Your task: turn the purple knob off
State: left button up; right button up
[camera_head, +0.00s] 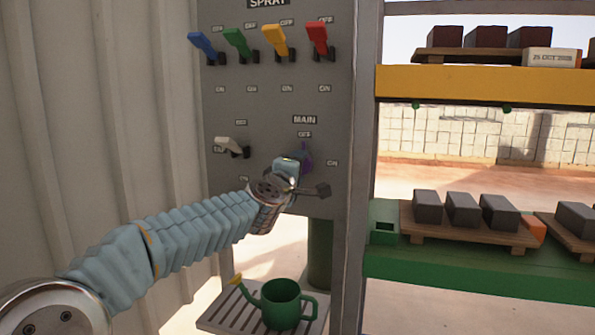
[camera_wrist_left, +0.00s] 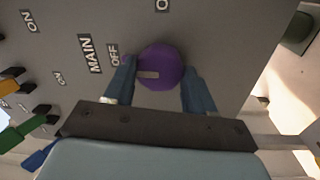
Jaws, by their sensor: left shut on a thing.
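The purple knob (camera_head: 307,157) sits on the grey panel under the MAIN label, mostly hidden behind my left gripper (camera_head: 303,172) in the head view. In the left wrist view the round knob (camera_wrist_left: 162,62) lies between the two blue fingers of my left gripper (camera_wrist_left: 160,80), which is shut on it. A pale mark on the knob's face points left, roughly to the side where the OFF label (camera_wrist_left: 115,55) is. My right gripper is in neither view.
Blue, green, yellow (camera_head: 274,40) and red (camera_head: 318,40) levers stand in a row above. A white lever (camera_head: 231,146) is left of the knob. A green watering can (camera_head: 281,305) stands on a slatted stand below. Shelves with dark blocks (camera_head: 462,209) are at right.

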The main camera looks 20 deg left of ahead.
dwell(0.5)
pick_arm(q)
jog(key=o, duration=1)
jog(key=shift+s, duration=0.1)
jog(key=s, duration=0.4)
jog(key=s+b, duration=0.1)
jog(key=s, duration=0.4)
jog(key=s+f, duration=0.1)
jog(key=s, duration=0.3)
jog(key=shift+s+a, duration=0.25)
jog(key=shift+s, duration=0.05)
